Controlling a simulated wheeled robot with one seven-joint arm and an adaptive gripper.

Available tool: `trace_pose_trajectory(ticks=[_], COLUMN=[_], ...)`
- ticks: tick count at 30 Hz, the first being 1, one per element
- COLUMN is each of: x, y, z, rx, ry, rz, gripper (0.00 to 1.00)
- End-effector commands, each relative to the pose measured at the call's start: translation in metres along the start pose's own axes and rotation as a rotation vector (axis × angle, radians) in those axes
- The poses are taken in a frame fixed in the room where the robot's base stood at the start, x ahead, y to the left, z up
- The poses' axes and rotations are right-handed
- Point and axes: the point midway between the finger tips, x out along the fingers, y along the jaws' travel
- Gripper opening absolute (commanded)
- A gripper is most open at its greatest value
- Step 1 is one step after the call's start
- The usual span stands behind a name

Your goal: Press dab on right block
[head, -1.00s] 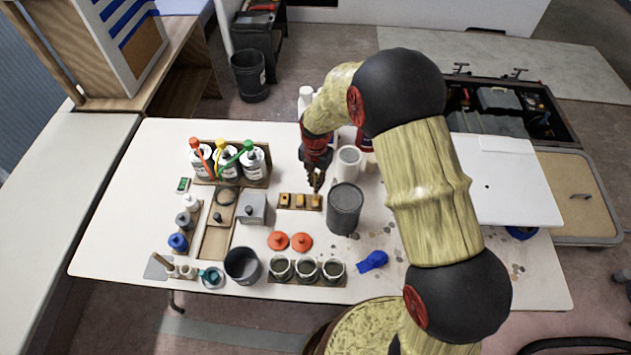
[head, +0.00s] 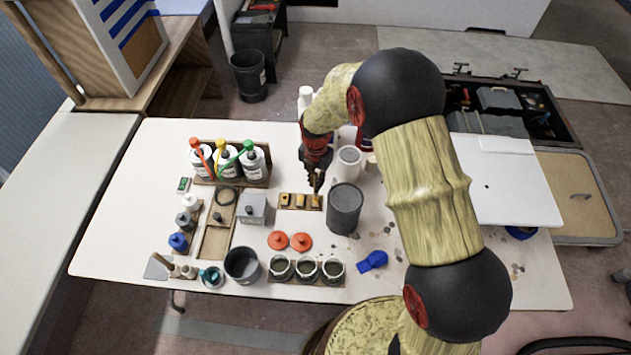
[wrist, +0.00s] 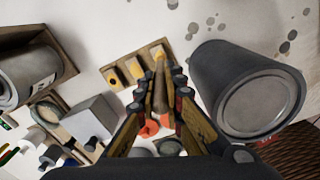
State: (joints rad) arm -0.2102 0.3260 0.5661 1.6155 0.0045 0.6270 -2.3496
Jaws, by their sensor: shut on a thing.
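My gripper (head: 316,184) is shut on a thin wooden stick, pointing down over the right end of a small board. The stick (wrist: 160,84) shows between the fingers in the wrist view. The board carries three small tan-and-orange blocks: the left block (head: 285,200), the middle block (head: 300,200) and the right block (head: 316,201). In the wrist view, the stick's far end lies at the right block (wrist: 158,54). I cannot tell whether it touches it. The other two blocks (wrist: 135,69) are clear of the stick.
A dark grey can (head: 344,210) stands close to the right of the board, with a white cup (head: 348,160) behind it. A grey box (head: 252,209) is on the left. Orange lids (head: 301,241) and several open jars are in front.

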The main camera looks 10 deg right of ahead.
Motion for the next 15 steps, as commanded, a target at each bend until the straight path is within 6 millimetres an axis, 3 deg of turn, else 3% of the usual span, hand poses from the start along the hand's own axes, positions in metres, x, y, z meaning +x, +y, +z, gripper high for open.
trace_pose_trajectory(ticks=[15], x=[-0.034], y=[0.000], z=[-0.001], rx=[0.000], ry=[0.001], rz=[-0.001], gripper=[0.00])
